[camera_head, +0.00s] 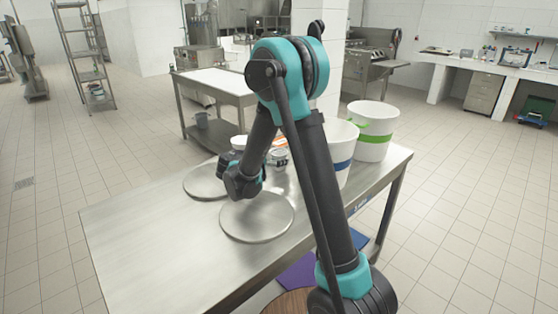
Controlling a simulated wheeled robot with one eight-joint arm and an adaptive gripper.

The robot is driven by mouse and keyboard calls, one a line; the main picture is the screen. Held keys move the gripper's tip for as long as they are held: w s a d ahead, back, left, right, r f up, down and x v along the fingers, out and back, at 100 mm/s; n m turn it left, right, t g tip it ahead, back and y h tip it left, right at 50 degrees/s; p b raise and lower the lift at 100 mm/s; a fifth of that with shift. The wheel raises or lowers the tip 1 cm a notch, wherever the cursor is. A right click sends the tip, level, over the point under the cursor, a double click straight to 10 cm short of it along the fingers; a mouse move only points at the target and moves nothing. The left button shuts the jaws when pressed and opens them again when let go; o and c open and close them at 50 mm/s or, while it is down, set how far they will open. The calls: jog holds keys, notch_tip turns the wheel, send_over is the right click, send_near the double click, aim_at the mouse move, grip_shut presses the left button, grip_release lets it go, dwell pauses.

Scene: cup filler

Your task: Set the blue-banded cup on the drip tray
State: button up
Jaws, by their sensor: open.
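The blue-banded cup (341,160) is white, wide-mouthed and upright on the metal table, partly hidden behind my upper arm. Two flat round metal plates lie on the table, a near one (257,219) and a farther one (203,183); I cannot tell which, if either, is the drip tray. My gripper (229,161) is at the end of the downward-bent arm, above the plates and left of the blue-banded cup, apart from it. It is open, small in view and partly hidden by my wrist. I see nothing held in it.
A green-banded white cup (375,131) stands behind the blue-banded one near the table's right end. Small white and orange-marked items (279,142) sit behind my forearm, partly hidden. The front left of the metal table (145,232) is clear. Another table (218,81) stands farther back.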

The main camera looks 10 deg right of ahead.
jog(key=x, duration=0.3)
jog(key=shift+w+d+f, duration=0.1)
jog(key=shift+w+d, duration=0.15)
jog(key=shift+w, duration=0.05)
jog(key=shift+c, duration=0.3)
jog(key=c, duration=1.3)
